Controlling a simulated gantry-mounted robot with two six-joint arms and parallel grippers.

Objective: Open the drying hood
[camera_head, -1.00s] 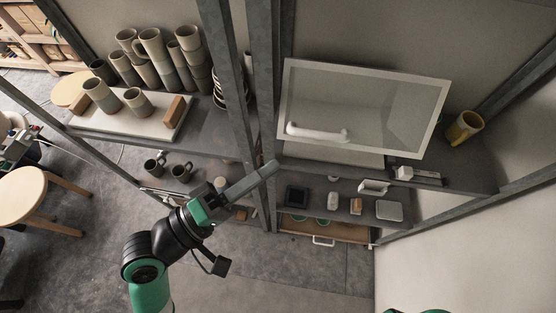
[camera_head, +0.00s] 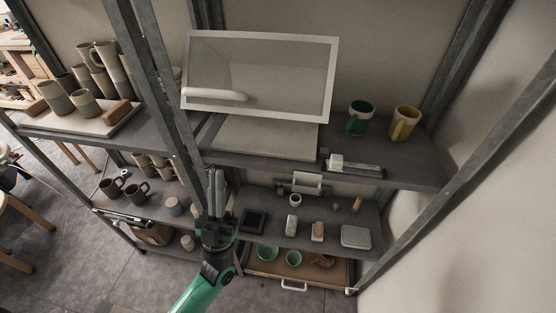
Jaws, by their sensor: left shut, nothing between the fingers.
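The drying hood (camera_head: 258,52) is on the upper shelf, a clear panel in a pale frame. A white bar handle (camera_head: 215,95) runs along its lower left part. A pale flat board (camera_head: 265,138) shows below the panel's lower edge; I cannot tell whether the two touch. My left gripper (camera_head: 215,178) is shut and empty, its fingers pointing up the picture in front of the rack post, below the hood and apart from the handle. My right gripper is not in view.
A green mug (camera_head: 360,118) and a yellow mug (camera_head: 405,122) stand right of the hood. A white-and-grey tool (camera_head: 355,167) lies at the shelf front. A grey post (camera_head: 155,85) stands left of the hood. Below, an open drawer (camera_head: 325,283) holds green bowls.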

